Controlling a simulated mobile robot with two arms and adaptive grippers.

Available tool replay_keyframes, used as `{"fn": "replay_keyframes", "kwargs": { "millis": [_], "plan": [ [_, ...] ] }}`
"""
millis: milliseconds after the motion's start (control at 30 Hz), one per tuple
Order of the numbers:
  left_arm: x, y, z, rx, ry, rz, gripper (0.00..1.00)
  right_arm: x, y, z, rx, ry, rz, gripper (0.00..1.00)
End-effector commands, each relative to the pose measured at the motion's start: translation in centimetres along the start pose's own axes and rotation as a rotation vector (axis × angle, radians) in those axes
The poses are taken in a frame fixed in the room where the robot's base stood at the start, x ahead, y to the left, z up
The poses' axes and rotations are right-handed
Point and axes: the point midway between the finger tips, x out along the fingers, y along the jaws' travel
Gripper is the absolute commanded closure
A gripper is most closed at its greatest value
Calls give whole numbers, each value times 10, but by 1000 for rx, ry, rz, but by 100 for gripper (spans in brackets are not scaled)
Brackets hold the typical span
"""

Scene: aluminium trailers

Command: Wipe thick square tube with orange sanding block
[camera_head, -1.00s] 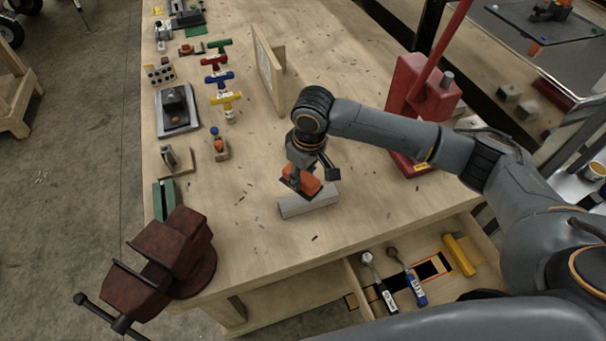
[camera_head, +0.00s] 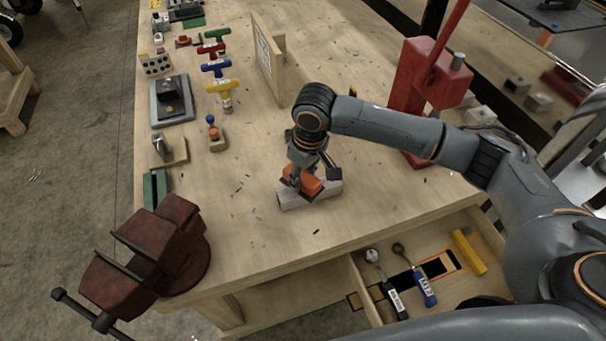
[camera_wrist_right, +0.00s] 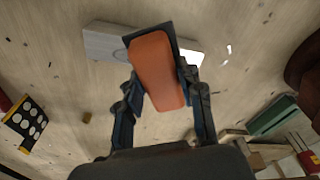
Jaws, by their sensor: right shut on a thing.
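The orange sanding block (camera_head: 308,184) is in my right gripper (camera_head: 303,182), whose fingers close on its sides. In the right wrist view the block (camera_wrist_right: 156,72) sits between the fingertips (camera_wrist_right: 158,90), with a dark pad along its far edge. The thick square tube (camera_head: 325,191) is a grey bar lying flat on the workbench under the block. In the right wrist view the tube (camera_wrist_right: 103,43) runs crosswise behind the block. The block looks to be on or just above the tube; exact contact is hard to tell. My left gripper does not show.
A dark red vise (camera_head: 150,255) stands at the near left bench corner. An open drawer (camera_head: 362,285) with hand tools is at the front. A red press (camera_head: 425,90) is at the right. Small tools line the left edge; the bench (camera_head: 240,260) around the tube is mostly clear.

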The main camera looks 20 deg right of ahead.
Motion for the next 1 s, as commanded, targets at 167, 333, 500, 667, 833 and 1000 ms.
{"fn": "replay_keyframes", "kwargs": {
  "millis": [167, 333, 500, 667, 833, 1000],
  "plan": [
    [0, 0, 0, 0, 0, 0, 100, 0, 0, 0, 0, 0, 0, 88],
    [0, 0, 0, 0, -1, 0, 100, 1, 0, 0, 0, 0, 0, 88],
    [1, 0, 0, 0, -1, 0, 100, 4, 0, 1, 0, 0, -1, 88],
    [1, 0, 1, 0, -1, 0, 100, 8, 0, 1, 0, 0, -1, 88],
    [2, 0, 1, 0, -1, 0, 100, 11, 0, 1, -1, 0, -1, 88],
    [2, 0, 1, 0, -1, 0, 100, 14, 0, 2, -1, 1, -1, 88]
  ]
}}
